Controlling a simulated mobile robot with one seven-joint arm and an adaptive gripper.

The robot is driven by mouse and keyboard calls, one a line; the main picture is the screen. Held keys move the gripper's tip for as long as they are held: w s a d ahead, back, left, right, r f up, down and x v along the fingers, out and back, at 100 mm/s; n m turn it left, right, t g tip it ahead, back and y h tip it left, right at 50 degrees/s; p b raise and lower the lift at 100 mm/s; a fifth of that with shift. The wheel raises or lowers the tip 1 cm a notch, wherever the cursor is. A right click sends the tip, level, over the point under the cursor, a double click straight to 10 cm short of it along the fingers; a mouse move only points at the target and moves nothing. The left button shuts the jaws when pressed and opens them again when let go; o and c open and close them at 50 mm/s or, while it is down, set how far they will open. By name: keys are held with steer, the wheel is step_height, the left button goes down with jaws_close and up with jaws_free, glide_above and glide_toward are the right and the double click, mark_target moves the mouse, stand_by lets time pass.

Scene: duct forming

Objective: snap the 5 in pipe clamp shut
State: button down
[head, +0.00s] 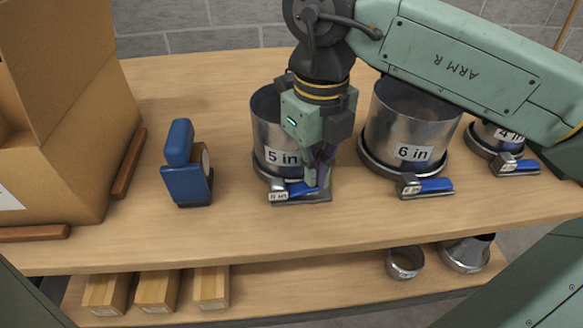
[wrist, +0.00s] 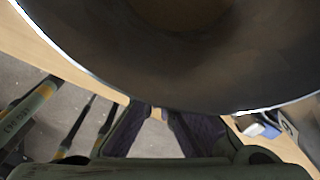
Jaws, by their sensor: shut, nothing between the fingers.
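The 5 in pipe (head: 270,135) is a shiny metal cylinder standing on the table, labelled "5 in". Its clamp runs around the foot, with a latch and blue lever (head: 298,188) at the front on a grey plate. The lever lies low along the plate; whether it is fully latched I cannot tell. My gripper (head: 317,180) points down in front of the pipe, shut and empty, its tips at or just above the lever's right end. Contact is not clear. In the wrist view, a dark pipe wall fills the top above my gripper (wrist: 165,110).
The 6 in pipe (head: 407,130) with its clamp lever (head: 428,186) stands close on the right, with a 4 in one (head: 507,135) beyond. A blue holder (head: 187,175) and a cardboard box (head: 70,120) are left. Wooden blocks (head: 157,292) lie on the lower shelf.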

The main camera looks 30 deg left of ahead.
steer(key=shift+f+b, duration=0.45)
steer(key=shift+f, duration=0.2)
steer(key=shift+r, duration=0.1)
step_height(320, 180, up, 8)
steer(key=p, duration=0.5)
steer(key=shift+p, duration=0.35)
steer(key=shift+s, duration=0.1)
